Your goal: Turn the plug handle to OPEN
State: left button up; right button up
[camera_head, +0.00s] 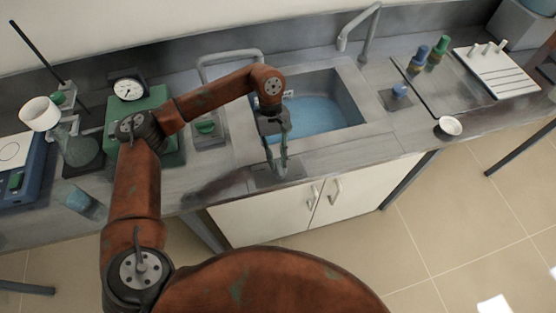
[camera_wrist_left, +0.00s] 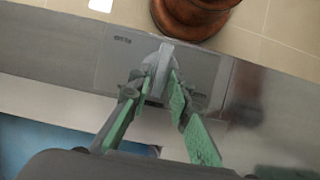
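The grey plug handle (camera_wrist_left: 160,62) stands on a grey plate (camera_wrist_left: 197,72) in the left wrist view. Small lettering is on the plate left of the handle, too blurred to read. My left gripper (camera_wrist_left: 155,86) is at the handle, its green-padded fingers apart with the handle's near end between the tips. I cannot tell whether either finger touches it. In the head view my left gripper (camera_head: 279,170) reaches down to the plate (camera_head: 262,182) at the counter's front edge, before the sink, and hides most of the handle. My right gripper is not in view.
The sink (camera_head: 345,95) with blue water lies behind the gripper, with a tall tap (camera_head: 343,42) behind it. A green box with a dial gauge (camera_head: 129,89) stands left. Cabinet doors (camera_head: 290,212) are below.

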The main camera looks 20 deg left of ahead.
pick_arm(q)
jog(key=v, duration=1.2)
dwell(0.6)
